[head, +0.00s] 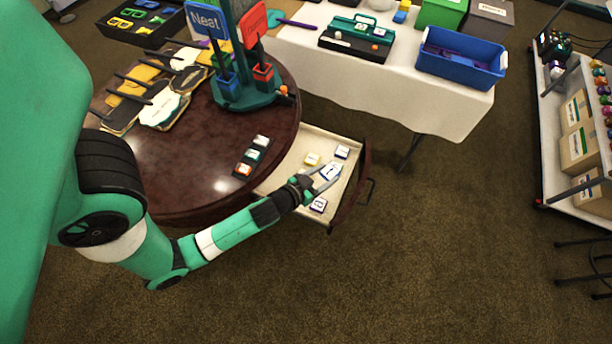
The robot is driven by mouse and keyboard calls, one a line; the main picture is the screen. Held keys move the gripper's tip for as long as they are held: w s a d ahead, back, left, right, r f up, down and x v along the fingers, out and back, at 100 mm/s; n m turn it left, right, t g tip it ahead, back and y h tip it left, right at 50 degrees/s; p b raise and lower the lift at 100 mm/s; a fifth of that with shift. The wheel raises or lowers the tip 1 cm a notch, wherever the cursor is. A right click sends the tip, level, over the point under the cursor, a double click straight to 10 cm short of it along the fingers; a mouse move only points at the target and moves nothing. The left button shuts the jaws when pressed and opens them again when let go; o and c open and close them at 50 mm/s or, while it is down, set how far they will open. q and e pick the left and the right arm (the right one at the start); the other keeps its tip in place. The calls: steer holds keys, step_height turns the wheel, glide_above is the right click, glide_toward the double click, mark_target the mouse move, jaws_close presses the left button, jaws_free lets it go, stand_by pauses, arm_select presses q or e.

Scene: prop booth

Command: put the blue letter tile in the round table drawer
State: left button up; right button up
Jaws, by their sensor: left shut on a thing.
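The round table (190,172) has its drawer (292,180) pulled open on its right side. My left gripper (325,178) reaches over the drawer from the left. It is shut on a blue-edged white letter tile (331,170) at its fingertips, inside the drawer's outline. Whether this tile touches the drawer floor I cannot tell. The letters are too small to read. My right gripper is not in view.
Dark, teal and orange-edged tiles stand in a row (252,155) near the table edge. A white-clothed table (440,112) with a blue bin (462,62) stands behind.

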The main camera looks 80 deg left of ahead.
arm_select(q)
steer(key=shift+w+a, duration=0.15)
steer(key=shift+a, duration=0.25)
steer(key=b, duration=0.5)
glide_above(323, 183)
steer(key=d, duration=0.3)
steer(key=f, duration=0.6)
steer(key=shift+s+a+f, duration=0.1)
steer(key=shift+s+f, duration=0.15)
steer(key=shift+s, duration=0.15)
steer(key=shift+p, duration=0.35)
steer(key=shift+f, duration=0.2)
steer(key=shift+f+b, duration=1.55)
steer(key=shift+f, duration=0.25)
steer(key=o, duration=1.3)
steer(key=shift+r, duration=0.1)
